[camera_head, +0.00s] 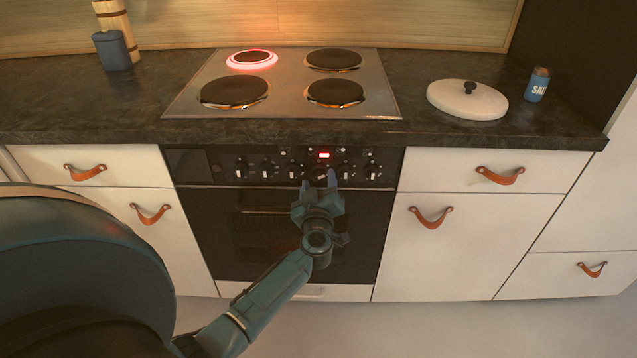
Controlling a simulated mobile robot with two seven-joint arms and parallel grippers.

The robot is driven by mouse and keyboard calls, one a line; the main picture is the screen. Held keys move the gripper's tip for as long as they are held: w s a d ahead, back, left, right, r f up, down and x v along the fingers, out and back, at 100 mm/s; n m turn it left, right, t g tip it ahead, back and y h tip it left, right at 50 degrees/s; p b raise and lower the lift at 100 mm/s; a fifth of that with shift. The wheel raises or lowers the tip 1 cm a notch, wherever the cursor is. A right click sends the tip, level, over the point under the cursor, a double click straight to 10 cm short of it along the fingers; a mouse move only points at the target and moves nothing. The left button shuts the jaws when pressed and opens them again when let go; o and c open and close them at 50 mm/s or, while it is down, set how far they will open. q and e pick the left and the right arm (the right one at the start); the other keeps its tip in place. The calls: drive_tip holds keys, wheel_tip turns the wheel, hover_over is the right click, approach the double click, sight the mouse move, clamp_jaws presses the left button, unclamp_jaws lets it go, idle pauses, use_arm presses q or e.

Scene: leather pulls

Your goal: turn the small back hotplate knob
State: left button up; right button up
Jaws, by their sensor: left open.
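The back left hotplate (252,58) is small and has a glowing red ring around it. A row of several knobs runs along the black oven panel (187,163) below the counter edge. My left gripper (319,181) is open in front of this panel, with its fingers pointing up at it. One finger is on each side of a knob (318,173) just right of the panel's middle, under the red display (324,155). I cannot tell whether the fingers touch the knob, or which hotplate it belongs to. My right gripper is not in view.
The other hotplates (333,59) are dark. A white lid (467,100) and a blue salt shaker (537,85) stand on the counter to the right. A blue-grey container (112,50) is at the back left. Drawers with leather pulls (430,217) flank the oven.

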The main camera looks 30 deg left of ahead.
use_arm(q)
drive_tip(key=shift+x, duration=0.8)
drive_tip(key=shift+c, duration=0.4)
drive_tip(key=c, duration=0.9)
drive_tip(key=shift+o, duration=0.2)
